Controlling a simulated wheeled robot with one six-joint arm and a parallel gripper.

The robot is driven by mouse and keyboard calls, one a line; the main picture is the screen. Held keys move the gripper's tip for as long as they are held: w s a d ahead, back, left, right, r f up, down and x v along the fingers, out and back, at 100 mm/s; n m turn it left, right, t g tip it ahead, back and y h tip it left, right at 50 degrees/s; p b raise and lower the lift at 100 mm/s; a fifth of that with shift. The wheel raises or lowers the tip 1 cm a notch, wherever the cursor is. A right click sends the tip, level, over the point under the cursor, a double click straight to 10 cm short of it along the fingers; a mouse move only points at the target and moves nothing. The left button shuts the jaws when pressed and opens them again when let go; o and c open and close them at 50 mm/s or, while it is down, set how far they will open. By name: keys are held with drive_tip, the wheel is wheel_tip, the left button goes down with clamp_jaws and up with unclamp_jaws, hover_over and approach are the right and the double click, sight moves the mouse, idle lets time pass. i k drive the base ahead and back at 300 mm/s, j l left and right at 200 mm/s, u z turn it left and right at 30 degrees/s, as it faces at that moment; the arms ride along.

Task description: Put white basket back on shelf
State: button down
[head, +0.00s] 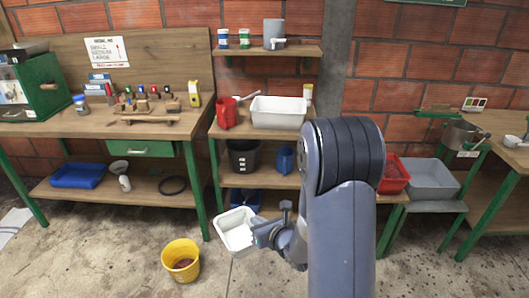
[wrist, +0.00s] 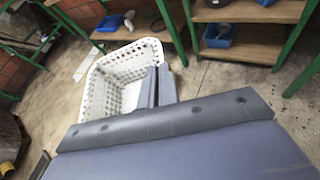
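The white basket (head: 233,231) hangs tilted above the floor in front of the middle shelf unit, left of my arm. In the wrist view the perforated basket (wrist: 110,88) is empty, its opening facing the camera. My gripper (head: 262,233) is at the basket's right side. Its two fingers (wrist: 157,84) are close together and appear to pinch the basket's rim. The wooden shelf unit (head: 225,133) stands against the brick wall, with a lower board (head: 262,181) below its top. My arm hides part of the unit's right side.
The top board holds a white tub (head: 279,112) and a red jug (head: 226,112). Below are a black bucket (head: 243,157) and a blue jug (head: 285,160). A yellow bucket (head: 181,261) stands on the floor. A red crate (head: 394,174) and grey tub (head: 432,179) sit at right.

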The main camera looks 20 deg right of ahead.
sight(299, 48)
drive_tip(key=i+z, duration=0.15)
drive_tip(key=z, duration=0.2)
drive_tip(key=i+z, duration=0.2)
drive_tip(key=z, duration=0.2)
drive_tip(key=i+z, duration=0.15)
drive_tip(key=z, duration=0.2)
